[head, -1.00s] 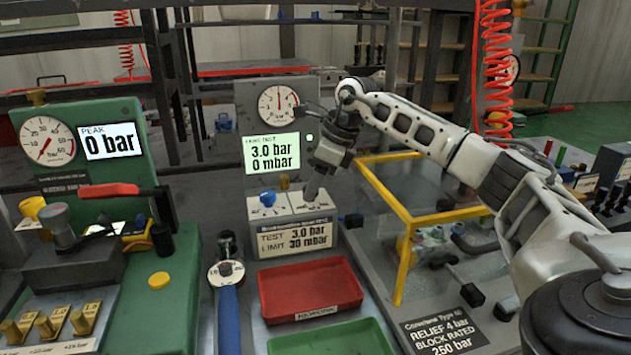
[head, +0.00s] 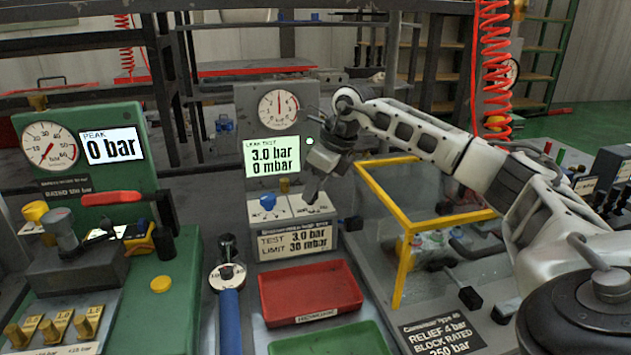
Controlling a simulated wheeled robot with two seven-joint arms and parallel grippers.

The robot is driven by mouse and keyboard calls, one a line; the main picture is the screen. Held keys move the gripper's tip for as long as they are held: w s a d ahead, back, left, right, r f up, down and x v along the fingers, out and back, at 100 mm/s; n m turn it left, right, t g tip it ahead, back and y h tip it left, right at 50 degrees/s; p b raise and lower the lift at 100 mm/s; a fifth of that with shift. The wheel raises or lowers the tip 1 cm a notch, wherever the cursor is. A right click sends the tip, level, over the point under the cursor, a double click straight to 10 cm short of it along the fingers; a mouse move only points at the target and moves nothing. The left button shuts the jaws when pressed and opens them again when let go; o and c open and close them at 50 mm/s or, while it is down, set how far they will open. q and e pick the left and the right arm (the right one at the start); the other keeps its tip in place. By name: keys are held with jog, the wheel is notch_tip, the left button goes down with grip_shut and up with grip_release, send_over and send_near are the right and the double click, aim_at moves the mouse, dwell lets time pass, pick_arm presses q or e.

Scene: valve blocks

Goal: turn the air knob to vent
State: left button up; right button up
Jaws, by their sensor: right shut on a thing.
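The leak test unit (head: 275,118) stands in the middle of the head view, with a round gauge on top. Its lit screen (head: 271,158) reads 3.0 bar and 0 mbar. A blue knob (head: 267,203) stands on the white panel at its base. My right gripper (head: 311,196) points down at the right half of that panel. The panel markings are too small to read. My left gripper is not in view.
A red tray (head: 312,291) and a green tray (head: 330,340) lie in front of the unit. A yellow-framed clear guard (head: 403,262) stands close on the right, under my right arm. A green test bench (head: 150,300) with a red-handled lever (head: 112,198) stands on the left.

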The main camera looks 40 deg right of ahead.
jog(key=m+h, duration=0.1)
jog(key=m, duration=0.1)
jog(key=m+p, duration=0.1)
jog(key=m, duration=0.1)
jog(key=m+h, duration=0.1)
jog(key=m, duration=0.1)
jog(key=shift+a+r+h, duration=0.1)
jog(key=shift+a+h, duration=0.15)
jog(key=shift+h, duration=0.05)
dwell(0.4)
jog(key=o, duration=1)
jog(key=p+v, duration=0.1)
jog(key=v, duration=1.5)
jog(key=shift+s, duration=0.15)
